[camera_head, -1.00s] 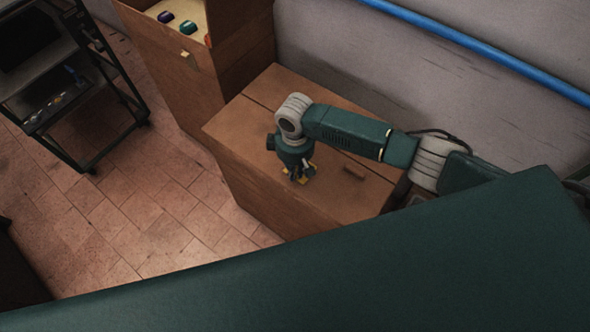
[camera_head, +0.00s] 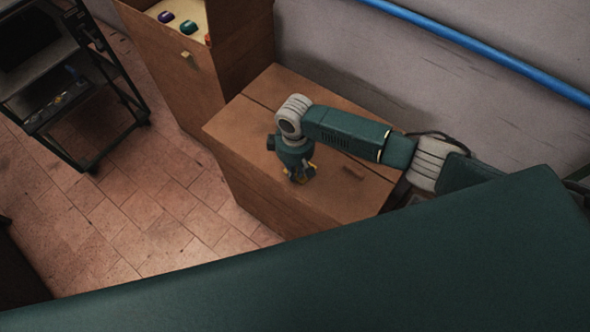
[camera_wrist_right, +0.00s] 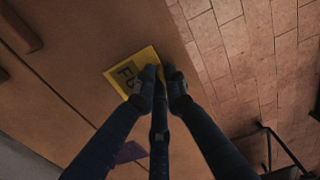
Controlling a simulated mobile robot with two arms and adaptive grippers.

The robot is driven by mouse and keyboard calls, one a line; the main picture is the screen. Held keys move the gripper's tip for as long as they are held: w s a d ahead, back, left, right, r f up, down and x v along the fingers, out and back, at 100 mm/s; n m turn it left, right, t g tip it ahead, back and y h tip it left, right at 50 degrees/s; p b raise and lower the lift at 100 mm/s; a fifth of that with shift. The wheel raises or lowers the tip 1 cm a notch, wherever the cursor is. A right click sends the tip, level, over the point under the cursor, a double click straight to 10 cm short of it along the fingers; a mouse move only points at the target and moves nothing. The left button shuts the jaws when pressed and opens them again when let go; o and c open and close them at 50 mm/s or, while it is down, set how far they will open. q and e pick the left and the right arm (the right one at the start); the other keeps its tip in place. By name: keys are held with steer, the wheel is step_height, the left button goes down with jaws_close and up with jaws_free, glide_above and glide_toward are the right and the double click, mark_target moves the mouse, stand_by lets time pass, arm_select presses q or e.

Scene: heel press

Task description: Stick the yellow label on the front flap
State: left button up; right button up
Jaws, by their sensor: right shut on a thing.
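A brown box (camera_head: 255,140) stands against the wall, with a seam across its top. The front flap (camera_wrist_right: 75,40) is the wider near part of that top. The yellow label (camera_wrist_right: 127,72) has dark print, and one edge is between the fingertips. My right gripper (camera_wrist_right: 163,78) is shut on the label, pointing down at the flap near the box's outer edge. In the head view my right gripper (camera_head: 299,177) hides most of the label. I cannot tell whether the label touches the flap. My left gripper is not in view.
A small brown bar (camera_head: 353,172) lies on the box top, right of the gripper. A taller brown box (camera_head: 180,75) with several coloured items inside stands behind left. A dark shelf cart (camera_head: 85,100) is at far left. Tiled floor (camera_head: 140,220) between is clear.

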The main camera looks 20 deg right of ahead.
steer(key=shift+s+f, duration=0.15)
steer(key=o, duration=0.8)
steer(key=o, duration=0.6)
steer(key=shift+c, duration=0.2)
steer(key=shift+r+p, duration=0.6)
steer(key=shift+p, duration=0.05)
step_height(320, 180, up, 6)
steer(key=p, duration=0.6)
